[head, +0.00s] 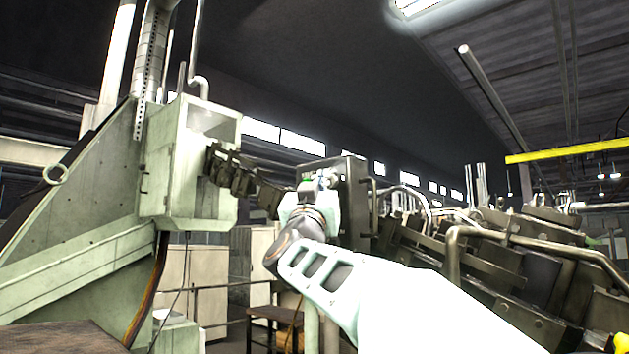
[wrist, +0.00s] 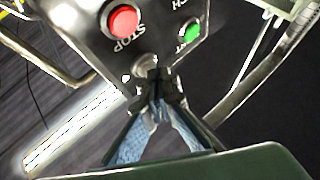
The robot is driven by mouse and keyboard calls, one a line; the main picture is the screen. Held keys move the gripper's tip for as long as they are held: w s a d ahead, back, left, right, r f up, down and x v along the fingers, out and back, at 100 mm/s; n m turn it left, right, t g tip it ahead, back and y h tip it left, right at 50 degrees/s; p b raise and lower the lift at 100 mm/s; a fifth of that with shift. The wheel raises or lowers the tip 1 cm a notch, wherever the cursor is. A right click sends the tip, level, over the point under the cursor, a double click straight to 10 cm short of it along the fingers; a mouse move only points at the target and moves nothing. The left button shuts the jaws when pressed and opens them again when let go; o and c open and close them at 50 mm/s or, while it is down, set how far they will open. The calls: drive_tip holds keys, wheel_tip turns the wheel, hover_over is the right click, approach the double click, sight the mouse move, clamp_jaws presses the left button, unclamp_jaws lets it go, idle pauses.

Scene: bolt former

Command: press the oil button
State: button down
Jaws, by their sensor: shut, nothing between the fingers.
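My gripper (wrist: 157,80) is shut and empty in the wrist view, its fingertips pointing at the lower part of a dark control panel (wrist: 75,17). A pale round button (wrist: 143,63) sits right at the fingertips and is partly covered by them. I cannot read a label for it, and cannot tell whether the tips touch it. A red button (wrist: 123,20) marked STOP and a green button (wrist: 191,32) sit farther up the panel. In the head view my gripper (head: 322,182) is in front of the dark panel box (head: 353,205), hiding part of its face.
A pale green machine frame with a cabinet (head: 188,165) stands at the left. Dark machinery with pipes (head: 510,245) fills the right. A bent pipe (wrist: 262,85) runs beside the panel in the wrist view. A small table (head: 272,315) stands low behind my arm.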

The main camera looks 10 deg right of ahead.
drive_tip(key=shift+s+a, duration=0.3)
drive_tip(key=shift+a, duration=0.1)
drive_tip(key=s+a, duration=0.1)
drive_tip(key=a, duration=0.1)
drive_tip(key=s+a, duration=0.2)
idle(0.5)
drive_tip(key=shift+w+a, duration=0.1)
idle(0.6)
